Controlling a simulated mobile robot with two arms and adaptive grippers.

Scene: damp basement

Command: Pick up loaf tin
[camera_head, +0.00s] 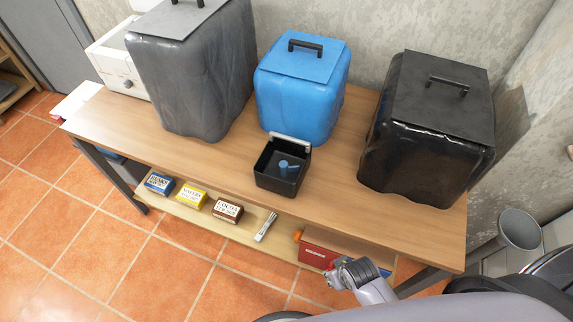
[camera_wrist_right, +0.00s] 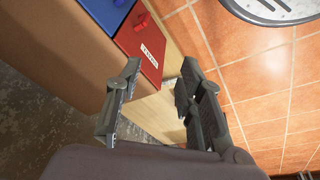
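A dark, open rectangular container (camera_head: 268,181) stands on the wooden table in front of the blue covered block; it may be the loaf tin, but I cannot be sure. A small blue item (camera_head: 287,166) lies inside it, and a pale strip runs along its back rim. My right gripper (camera_head: 343,270) is low at the table's front edge, to the right of and well apart from the container. In the right wrist view its two fingers (camera_wrist_right: 160,75) are spread with nothing between them. My left gripper is not in view.
On the table (camera_head: 335,192) stand grey (camera_head: 195,75), blue (camera_head: 298,98) and black (camera_head: 425,140) covered blocks. The lower shelf holds several small boxes, including a brown one (camera_head: 227,211), and a red box (camera_head: 316,252), also in the wrist view (camera_wrist_right: 140,45). A grey bin (camera_head: 519,230) stands right.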

